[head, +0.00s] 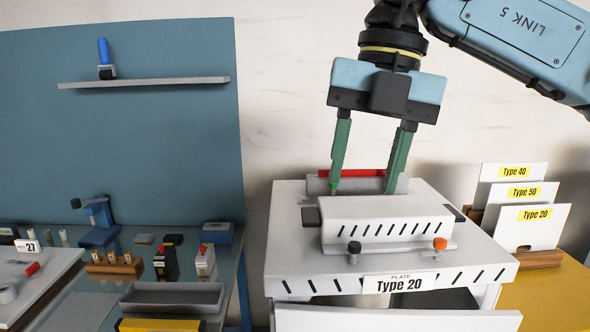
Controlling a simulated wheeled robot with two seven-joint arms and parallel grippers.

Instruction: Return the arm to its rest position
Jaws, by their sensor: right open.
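My right gripper (366,180) hangs fingers-down from the arm that comes in from the upper right. Its two green fingers are apart, with nothing visible between them except the scene behind. The fingertips are just above or behind the grey slotted housing (385,222) of the white dispenser (290,245), near a red bar (352,173); I cannot tell whether they touch anything. The dispenser front carries a "Type 20" plate label (399,284). My left gripper is not in view.
Plates labelled Type 40, Type 50 and Type 20 (524,228) stand in a wooden rack (540,258) at right. A glass table at left holds a grey tray (172,297), a blue press (99,222) and several small items. A blue panel (150,130) with a shelf (145,82) stands behind.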

